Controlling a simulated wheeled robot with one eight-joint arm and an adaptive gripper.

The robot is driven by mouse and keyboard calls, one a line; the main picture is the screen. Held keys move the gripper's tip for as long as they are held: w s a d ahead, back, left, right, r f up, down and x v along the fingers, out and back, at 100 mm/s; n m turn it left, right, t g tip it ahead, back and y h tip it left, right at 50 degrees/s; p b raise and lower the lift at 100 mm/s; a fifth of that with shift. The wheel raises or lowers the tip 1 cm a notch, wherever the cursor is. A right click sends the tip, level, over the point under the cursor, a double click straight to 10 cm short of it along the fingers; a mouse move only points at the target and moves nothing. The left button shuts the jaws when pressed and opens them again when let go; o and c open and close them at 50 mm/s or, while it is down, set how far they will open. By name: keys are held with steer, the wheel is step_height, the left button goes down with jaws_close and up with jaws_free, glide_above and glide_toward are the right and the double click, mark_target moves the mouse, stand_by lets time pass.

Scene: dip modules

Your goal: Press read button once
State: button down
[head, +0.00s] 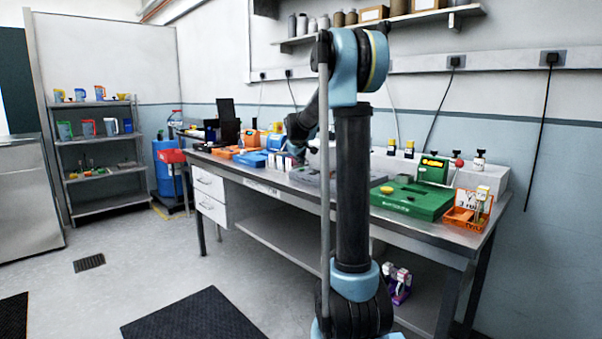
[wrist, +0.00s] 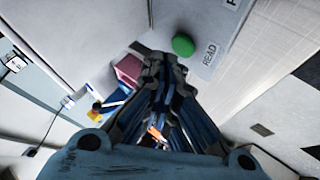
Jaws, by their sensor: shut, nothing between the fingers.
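A round green button (wrist: 183,45) shows near the top of the wrist view, on a pale grey surface. A label reading "READ" (wrist: 208,53) is just right of it. My gripper (wrist: 163,62) is shut and empty. Its fingertips appear just below and left of the button in the wrist view, with a small gap in the picture; I cannot tell the depth between them. In the head view my arm hides most of the gripper, and I cannot make out the read button there.
A long metal workbench (head: 437,231) carries orange and blue devices at its far end. A green case (head: 412,199) and an orange tray (head: 466,209) lie near its right end. A pink block (wrist: 128,68) is left of my fingers.

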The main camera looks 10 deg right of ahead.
mark_target(300, 169)
steer(key=shift+s+f, duration=0.1)
steer(key=shift+f, duration=0.65)
stand_by(0.9)
steer(key=shift+r, duration=0.8)
steer(key=shift+r, duration=2.55)
steer(key=shift+s, duration=0.1)
